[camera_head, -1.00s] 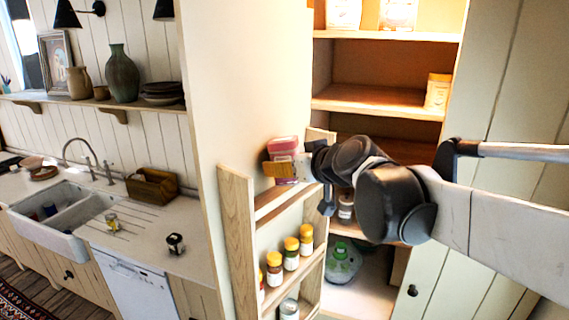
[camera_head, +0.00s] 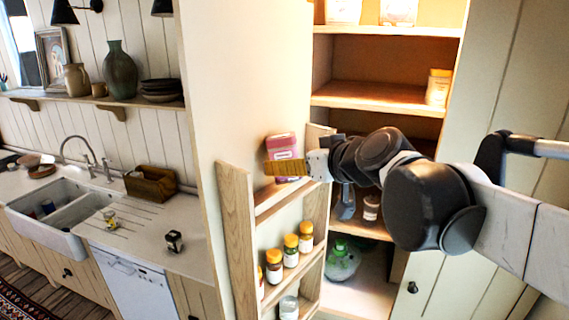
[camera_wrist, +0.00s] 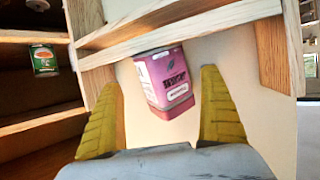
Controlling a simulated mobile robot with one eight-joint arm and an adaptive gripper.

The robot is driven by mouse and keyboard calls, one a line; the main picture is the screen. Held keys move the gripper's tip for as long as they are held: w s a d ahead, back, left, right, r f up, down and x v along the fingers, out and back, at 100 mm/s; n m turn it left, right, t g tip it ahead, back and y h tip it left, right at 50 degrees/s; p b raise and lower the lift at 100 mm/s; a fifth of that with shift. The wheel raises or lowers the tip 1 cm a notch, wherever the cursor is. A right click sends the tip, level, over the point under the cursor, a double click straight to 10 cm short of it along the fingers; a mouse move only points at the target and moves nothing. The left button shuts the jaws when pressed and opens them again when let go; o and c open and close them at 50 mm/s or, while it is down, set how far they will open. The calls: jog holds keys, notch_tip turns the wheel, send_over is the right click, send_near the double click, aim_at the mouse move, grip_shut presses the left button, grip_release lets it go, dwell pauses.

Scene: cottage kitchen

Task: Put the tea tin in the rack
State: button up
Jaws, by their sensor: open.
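The tea tin (camera_head: 281,146) is a pink tin with a paler label. It is at the top shelf of the wooden rack (camera_head: 236,225) on the inside of the cupboard door. My gripper (camera_head: 287,167) is beside it, with a yellow finger crossing in front of its lower part. In the wrist view the tin (camera_wrist: 165,82) lies between and beyond my open fingers (camera_wrist: 160,115), with gaps on both sides. Its base end is close to the rack's rail (camera_wrist: 180,28); whether it rests on the shelf is hidden.
Several orange- and yellow-lidded jars (camera_head: 291,250) stand on the rack's lower shelf. The open cupboard (camera_head: 375,95) to the right holds packets, a jar (camera_head: 371,207) and a green bottle (camera_head: 342,262). A sink and counter (camera_head: 150,235) are at the left.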

jog(key=v, duration=0.7)
jog(key=s+d+f+m+g+h, duration=0.2)
jog(key=s+d+f, duration=0.4)
jog(key=f, duration=0.6)
jog(key=s+d+f+m+g+h, duration=0.2)
jog(key=s+d+f, duration=0.4)
jog(key=s+f, duration=0.5)
jog(key=f+m+h, duration=0.1)
jog(key=h, duration=0.1)
jog(key=shift+s+d+m+g+h, duration=0.3)
jog(key=shift+m+g, duration=0.1)
jog(key=shift+f+b, duration=0.1)
jog(key=shift+b, duration=0.25)
notch_tip(320, 180, down, 36)
jog(key=b, duration=3.5)
jog(key=shift+b, duration=0.35)
